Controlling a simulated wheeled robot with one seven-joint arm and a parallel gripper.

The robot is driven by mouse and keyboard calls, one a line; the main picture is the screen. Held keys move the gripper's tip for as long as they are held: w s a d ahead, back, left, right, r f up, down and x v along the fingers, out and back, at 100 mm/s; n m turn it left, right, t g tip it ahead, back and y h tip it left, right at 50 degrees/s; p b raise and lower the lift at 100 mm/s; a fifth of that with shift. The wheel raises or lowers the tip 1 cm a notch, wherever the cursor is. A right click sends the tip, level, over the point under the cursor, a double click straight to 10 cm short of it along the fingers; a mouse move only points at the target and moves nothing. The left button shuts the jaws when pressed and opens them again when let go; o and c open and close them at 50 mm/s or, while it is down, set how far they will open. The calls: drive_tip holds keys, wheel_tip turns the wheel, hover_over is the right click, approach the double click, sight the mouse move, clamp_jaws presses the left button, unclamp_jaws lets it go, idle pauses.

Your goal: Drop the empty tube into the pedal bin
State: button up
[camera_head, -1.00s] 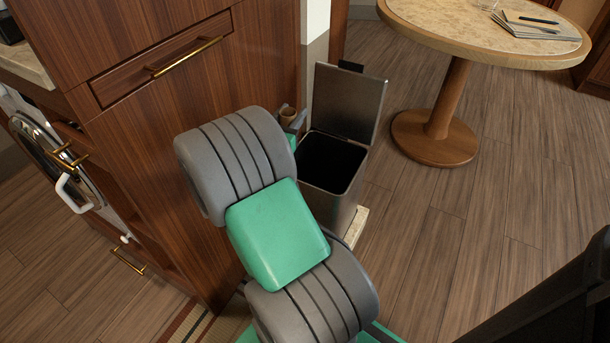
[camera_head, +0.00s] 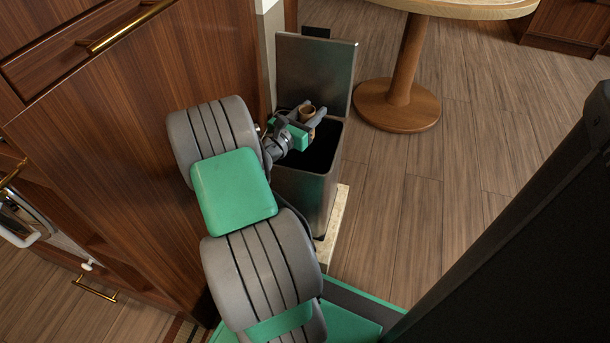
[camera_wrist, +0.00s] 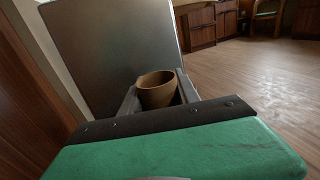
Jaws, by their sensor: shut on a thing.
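The empty tube (camera_head: 307,113) is a short brown cardboard cylinder with an open top. My gripper (camera_head: 308,117) is shut on it and holds it upright over the mouth of the pedal bin. In the wrist view the tube (camera_wrist: 156,90) sits between the two grey fingers, its hollow end facing up. The pedal bin (camera_head: 305,193) is a grey metal box with its lid (camera_head: 316,72) raised and its dark inside showing. My gripper and arm hide the left part of the bin's opening.
A wooden cabinet (camera_head: 140,150) stands close on the left of my arm. A round table (camera_head: 400,70) on a single post is behind and right of the bin. A pale slab (camera_head: 333,225) lies beside the bin's base. The wooden floor (camera_head: 450,180) at right is clear.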

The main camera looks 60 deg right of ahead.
sight(303, 122)
drive_tip(key=shift+f, duration=0.15)
drive_tip(key=o, duration=1.4)
drive_tip(key=shift+c, duration=0.2)
drive_tip(key=a, duration=0.2)
drive_tip(key=a+p, duration=0.1)
drive_tip(key=a, duration=0.2)
drive_tip(key=w+a, duration=0.1)
drive_tip(key=a, duration=0.1)
drive_tip(key=shift+a+p, duration=0.35)
drive_tip(key=shift+a, duration=0.05)
drive_tip(key=shift+s, duration=0.1)
